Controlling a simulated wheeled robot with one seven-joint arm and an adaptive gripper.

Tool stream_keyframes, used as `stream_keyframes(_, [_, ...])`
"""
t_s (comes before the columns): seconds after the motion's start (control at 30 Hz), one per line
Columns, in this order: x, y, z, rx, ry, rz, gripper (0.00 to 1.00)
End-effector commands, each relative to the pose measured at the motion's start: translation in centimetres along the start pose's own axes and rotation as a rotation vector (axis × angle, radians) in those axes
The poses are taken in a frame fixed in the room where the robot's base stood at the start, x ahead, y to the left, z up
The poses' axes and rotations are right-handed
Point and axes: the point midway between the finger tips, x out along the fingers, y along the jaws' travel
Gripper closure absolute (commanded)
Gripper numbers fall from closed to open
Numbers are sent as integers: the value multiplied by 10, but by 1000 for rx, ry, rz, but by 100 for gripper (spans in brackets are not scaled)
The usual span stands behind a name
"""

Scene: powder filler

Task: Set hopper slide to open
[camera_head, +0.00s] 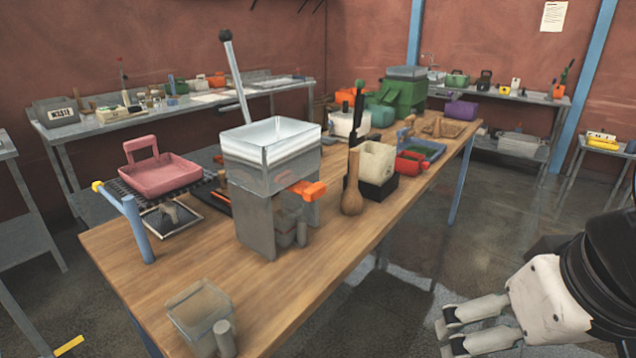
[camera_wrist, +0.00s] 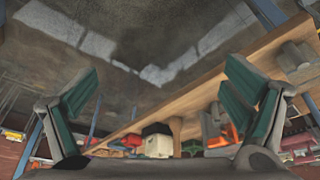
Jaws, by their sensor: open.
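The metal powder filler hopper (camera_head: 270,155) stands on grey supports on the wooden table, with a long black-knobbed lever rising at its back. An orange slide handle (camera_head: 308,190) sticks out to the right under the hopper. I cannot tell how far the slide is drawn out. My gripper (camera_head: 445,335) is at the lower right, off the table's side and well apart from the handle. In the wrist view its two green-padded fingers (camera_wrist: 168,105) are spread with nothing between them. An orange patch shows behind the right finger there, perhaps the handle, partly hidden.
A wooden pestle-like tool (camera_head: 352,190) and a cream container (camera_head: 378,160) stand right of the hopper. A clear box (camera_head: 200,312) sits at the table's near end. A pink tray (camera_head: 160,175) is at left. The floor between my arm and the table is clear.

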Motion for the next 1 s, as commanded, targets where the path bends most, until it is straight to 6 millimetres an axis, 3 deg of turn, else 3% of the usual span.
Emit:
stream_keyframes(0.23, [0, 0, 0, 0, 0, 0, 6])
stream_keyframes(0.37, [2, 2, -6, 1, 13, 8, 30])
stream_keyframes(0.47, [12, 12, -28, 1, 61, 40, 30])
stream_keyframes(0.57, [27, 28, -70, -8, 159, 93, 30])
stream_keyframes(0.73, [55, 51, -156, -69, 374, 165, 30])
stream_keyframes(0.87, [74, 54, -216, -143, 536, 168, 30])
stream_keyframes(1.0, [97, 43, -270, -242, 696, 117, 30])
